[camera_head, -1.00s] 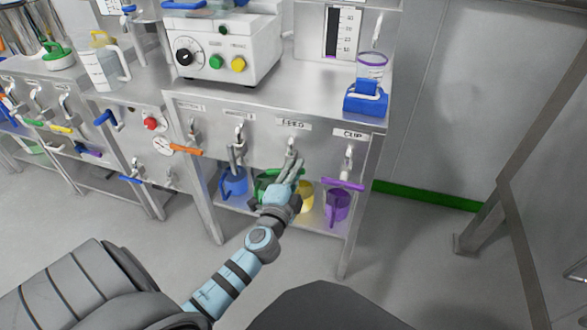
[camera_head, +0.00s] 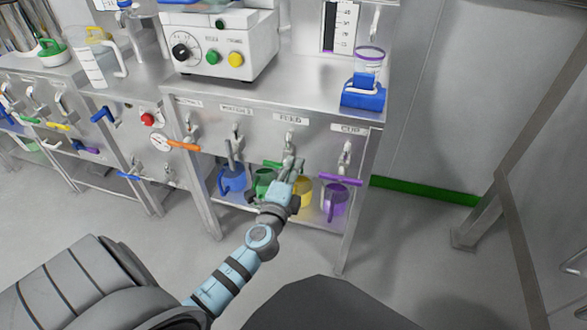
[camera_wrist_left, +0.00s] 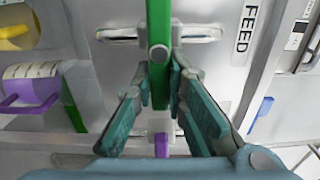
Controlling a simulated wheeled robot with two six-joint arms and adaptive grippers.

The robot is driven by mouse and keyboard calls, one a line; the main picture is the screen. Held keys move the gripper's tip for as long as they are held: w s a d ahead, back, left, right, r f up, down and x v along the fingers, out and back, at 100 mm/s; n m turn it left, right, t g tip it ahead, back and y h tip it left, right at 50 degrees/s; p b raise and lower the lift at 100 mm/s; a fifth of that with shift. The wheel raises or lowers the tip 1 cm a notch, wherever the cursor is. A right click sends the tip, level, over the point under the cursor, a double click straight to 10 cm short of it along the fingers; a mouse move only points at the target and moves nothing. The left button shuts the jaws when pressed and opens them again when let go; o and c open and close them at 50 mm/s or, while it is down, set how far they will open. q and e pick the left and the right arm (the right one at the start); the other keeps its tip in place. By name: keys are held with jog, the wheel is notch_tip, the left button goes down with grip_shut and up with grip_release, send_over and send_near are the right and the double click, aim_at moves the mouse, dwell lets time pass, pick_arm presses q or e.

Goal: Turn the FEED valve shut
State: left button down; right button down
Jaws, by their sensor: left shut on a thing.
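The FEED label (camera_head: 291,119) is on the front of the steel bench, second from the right. Below it is the FEED valve, with a green handle (camera_head: 271,164) that shows partly beside my gripper. In the left wrist view the green handle (camera_wrist_left: 159,25) runs parallel to the label's lettering (camera_wrist_left: 247,29) and across the valve's metal pipe (camera_wrist_left: 115,35). My left gripper (camera_head: 288,176) is at this handle. In the wrist view its fingers (camera_wrist_left: 160,85) are shut on the handle from both sides. The fingers hide part of the valve in the head view. My right gripper is not in view.
A valve with a purple handle (camera_head: 341,179) is just right of my gripper, and one with an orange handle (camera_head: 184,146) is farther left. Blue (camera_head: 231,180), green (camera_head: 263,184), yellow (camera_head: 303,192) and purple (camera_head: 335,204) vessels stand on the lower shelf. Open floor lies in front.

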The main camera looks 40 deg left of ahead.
pick_arm(q)
jog(key=c, duration=1.6)
grip_release()
jog(key=shift+f, duration=0.1)
jog(key=v, duration=1.2)
